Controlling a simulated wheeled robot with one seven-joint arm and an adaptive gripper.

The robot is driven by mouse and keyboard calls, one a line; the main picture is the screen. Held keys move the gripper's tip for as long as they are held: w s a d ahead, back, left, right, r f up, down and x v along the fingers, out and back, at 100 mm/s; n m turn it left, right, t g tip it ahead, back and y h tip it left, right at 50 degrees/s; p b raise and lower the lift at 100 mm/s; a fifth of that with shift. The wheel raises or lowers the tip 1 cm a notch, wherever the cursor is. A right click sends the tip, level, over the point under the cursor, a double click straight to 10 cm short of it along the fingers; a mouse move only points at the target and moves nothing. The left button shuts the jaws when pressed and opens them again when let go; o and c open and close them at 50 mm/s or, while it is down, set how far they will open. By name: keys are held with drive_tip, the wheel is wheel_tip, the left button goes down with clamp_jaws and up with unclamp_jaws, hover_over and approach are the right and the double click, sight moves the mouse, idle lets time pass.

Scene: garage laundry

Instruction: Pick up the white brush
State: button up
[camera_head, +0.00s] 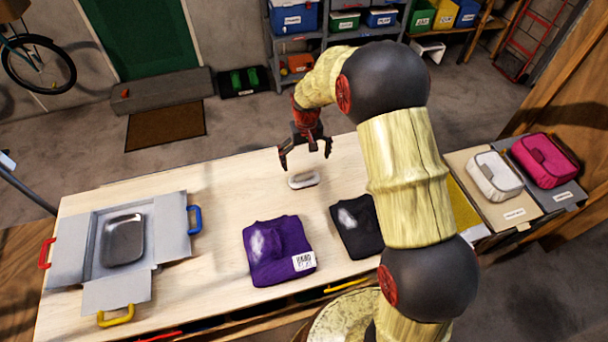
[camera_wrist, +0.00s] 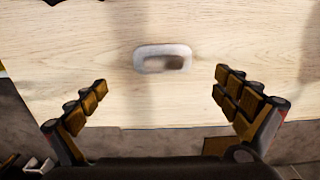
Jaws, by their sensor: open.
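The white brush (camera_head: 303,180) lies on the wooden table, a small oval piece with a grey-brown middle. In the wrist view the brush (camera_wrist: 162,58) lies beyond the fingertips, near the middle of the picture. My gripper (camera_head: 305,152) is open and empty, above the table near the brush and apart from it. In the wrist view its two fingers (camera_wrist: 160,83) are spread wide to either side of the brush.
A purple folded cloth (camera_head: 279,250) and a black folded cloth (camera_head: 357,226) lie nearer on the table (camera_head: 215,210). An open grey box (camera_head: 73,243) holding a metal tray (camera_head: 122,240) is at left. White (camera_head: 494,176) and pink (camera_head: 546,160) pouches are at right.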

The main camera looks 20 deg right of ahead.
sight(304, 173)
drive_tip(key=shift+w+f, duration=0.2)
drive_tip(key=shift+f, duration=0.7)
drive_tip(key=f, duration=0.7)
drive_tip(key=shift+w+a+f+b, duration=0.1)
drive_tip(key=shift+a+f+b, duration=0.1)
drive_tip(key=shift+f+b, duration=0.15)
drive_tip(key=shift+c, duration=0.4)
